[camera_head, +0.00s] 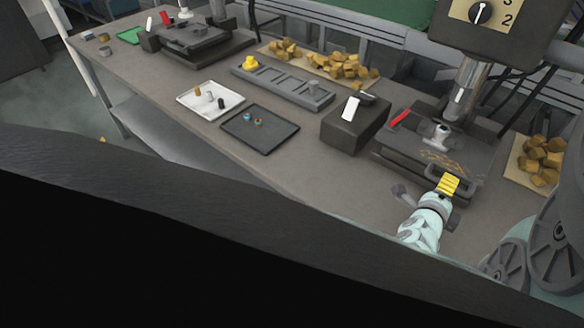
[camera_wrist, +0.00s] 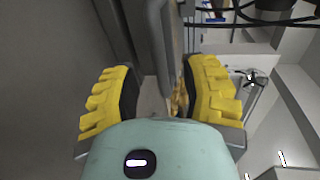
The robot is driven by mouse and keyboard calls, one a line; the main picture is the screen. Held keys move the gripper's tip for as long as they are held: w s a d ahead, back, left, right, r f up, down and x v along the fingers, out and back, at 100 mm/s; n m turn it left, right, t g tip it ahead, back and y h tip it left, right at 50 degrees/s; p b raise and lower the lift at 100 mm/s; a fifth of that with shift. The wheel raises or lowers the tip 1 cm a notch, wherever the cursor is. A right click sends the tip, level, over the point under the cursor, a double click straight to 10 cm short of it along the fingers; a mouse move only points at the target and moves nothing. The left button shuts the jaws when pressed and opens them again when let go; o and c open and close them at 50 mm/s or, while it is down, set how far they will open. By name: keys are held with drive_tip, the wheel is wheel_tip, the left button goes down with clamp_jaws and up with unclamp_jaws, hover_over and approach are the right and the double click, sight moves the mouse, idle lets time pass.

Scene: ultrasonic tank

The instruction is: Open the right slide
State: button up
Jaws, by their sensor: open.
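The right slide (camera_head: 415,152) is a dark flat unit under the right-hand press, with a handle bar (camera_head: 461,188) along its front edge. My gripper (camera_head: 448,184) has yellow ribbed fingers and is at this handle. In the wrist view my gripper (camera_wrist: 160,95) is open, its two fingers wide apart. A grey bar (camera_wrist: 156,40), which looks like the handle, runs down between them. I cannot tell whether a finger touches it. The far part of the handle is partly hidden by the fingers in the head view.
A black box (camera_head: 352,128) with a white switch stands left of the slide. A dark tray (camera_head: 268,146), a white tray (camera_head: 187,108) and a grey slotted rack (camera_head: 285,88) lie further left. Brown chunks (camera_head: 540,160) lie to the right. A second press slide (camera_head: 190,45) is at the far left.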

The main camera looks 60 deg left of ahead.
drive_tip(key=shift+b+x, duration=0.5)
drive_tip(key=shift+x, duration=1.35)
drive_tip(key=shift+a, duration=0.15)
drive_tip(key=shift+o, duration=0.5)
clamp_jaws()
